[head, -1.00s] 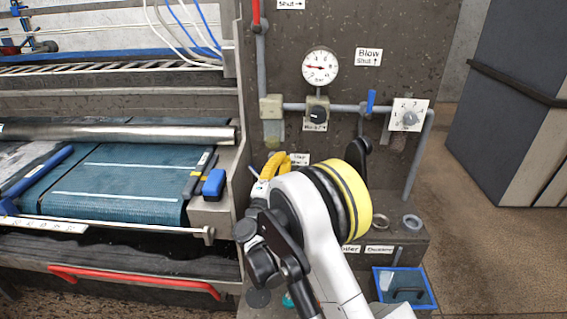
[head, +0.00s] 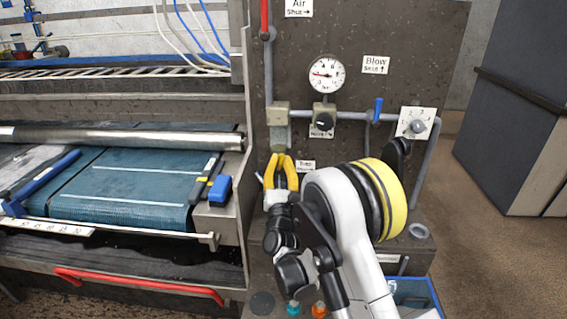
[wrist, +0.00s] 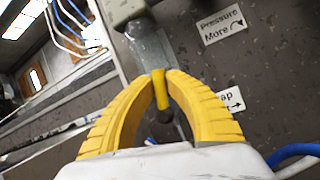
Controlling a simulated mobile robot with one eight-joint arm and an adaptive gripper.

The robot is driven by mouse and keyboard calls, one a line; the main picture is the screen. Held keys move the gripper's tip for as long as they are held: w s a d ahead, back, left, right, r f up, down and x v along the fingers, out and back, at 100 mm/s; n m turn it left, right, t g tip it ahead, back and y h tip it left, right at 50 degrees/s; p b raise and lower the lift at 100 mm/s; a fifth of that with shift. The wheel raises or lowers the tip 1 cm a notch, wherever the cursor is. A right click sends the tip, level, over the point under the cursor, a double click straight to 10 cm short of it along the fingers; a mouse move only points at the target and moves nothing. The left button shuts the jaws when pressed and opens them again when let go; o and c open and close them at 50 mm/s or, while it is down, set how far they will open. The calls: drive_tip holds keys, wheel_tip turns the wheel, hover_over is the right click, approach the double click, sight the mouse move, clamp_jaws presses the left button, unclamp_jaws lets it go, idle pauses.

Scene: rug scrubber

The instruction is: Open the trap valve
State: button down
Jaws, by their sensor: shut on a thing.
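My gripper (head: 281,158) has yellow fingers that point up at the grey panel, just below the clear trap bowl (head: 279,137). In the wrist view, the fingertips of my gripper (wrist: 161,76) close on a small yellow lever (wrist: 160,92), which I take for the trap valve's handle. It hangs upright under the clear bowl (wrist: 150,50), with a dark round knob or outlet below it. The trap label (head: 305,167) is to the right of the fingers, partly hidden in the wrist view. The fingers hide the lever in the head view.
A gauge (head: 326,74), a black regulator knob (head: 323,122) and a blue lever (head: 378,110) are on the pipework to the right. The teal rug bed (head: 130,180) and a blue-ended tool (head: 219,190) are on the left. A blue-rimmed tray (head: 412,296) is low at right.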

drive_tip(key=shift+a+n+y, duration=0.25)
drive_tip(key=shift+n+y, duration=0.25)
drive_tip(key=shift+n, duration=0.4)
drive_tip(key=shift+a+n+y, duration=0.2)
drive_tip(key=shift+n+y, duration=0.3)
drive_tip(key=shift+n, duration=0.4)
drive_tip(key=shift+n+g, duration=0.3)
drive_tip(key=shift+g, duration=0.1)
drive_tip(key=c, duration=1.4)
unclamp_jaws()
drive_tip(key=shift+a, duration=0.1)
